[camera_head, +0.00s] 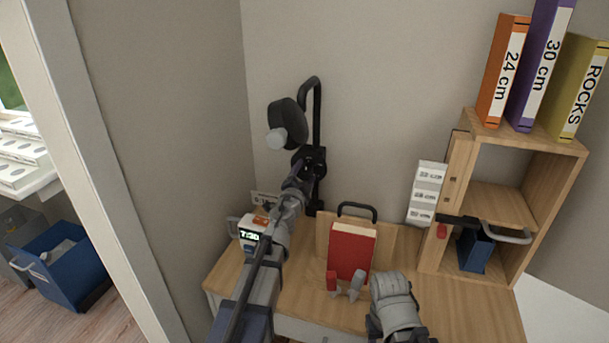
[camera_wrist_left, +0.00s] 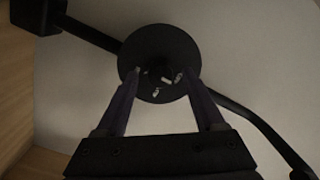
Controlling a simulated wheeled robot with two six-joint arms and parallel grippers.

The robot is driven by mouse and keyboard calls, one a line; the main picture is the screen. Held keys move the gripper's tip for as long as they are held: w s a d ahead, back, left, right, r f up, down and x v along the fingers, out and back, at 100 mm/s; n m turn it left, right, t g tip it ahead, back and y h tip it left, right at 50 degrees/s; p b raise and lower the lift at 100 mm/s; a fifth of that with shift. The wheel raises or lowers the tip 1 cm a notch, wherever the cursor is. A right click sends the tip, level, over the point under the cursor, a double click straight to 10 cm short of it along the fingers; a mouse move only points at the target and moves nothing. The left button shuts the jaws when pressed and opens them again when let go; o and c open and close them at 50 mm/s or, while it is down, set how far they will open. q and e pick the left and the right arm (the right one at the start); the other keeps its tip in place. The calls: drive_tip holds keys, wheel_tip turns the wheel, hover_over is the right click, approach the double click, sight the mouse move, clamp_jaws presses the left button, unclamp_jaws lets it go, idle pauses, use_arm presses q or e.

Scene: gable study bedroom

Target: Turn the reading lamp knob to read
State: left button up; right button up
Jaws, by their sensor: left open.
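The black reading lamp (camera_head: 288,121) is on the wall in the corner, with a round head, a pale bulb end and a bent tube arm. In the left wrist view, a round black dial (camera_wrist_left: 160,45) with small white marks faces the camera; I take it for the lamp's knob. My left gripper (camera_wrist_left: 163,73) is open, with one purple finger on each side of the dial's lower middle. Whether the fingers touch it I cannot tell. In the head view my left gripper (camera_head: 301,166) reaches the black lamp base and partly covers it. The dial's setting is not readable.
A red book (camera_head: 352,251) stands on the wooden desk (camera_head: 466,311). A wooden shelf (camera_head: 562,170) with binders on top is at right. A grey part of my right arm shows low in front.

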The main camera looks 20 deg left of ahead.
use_arm(q)
drive_tip(key=shift+c, duration=0.3)
clamp_jaws()
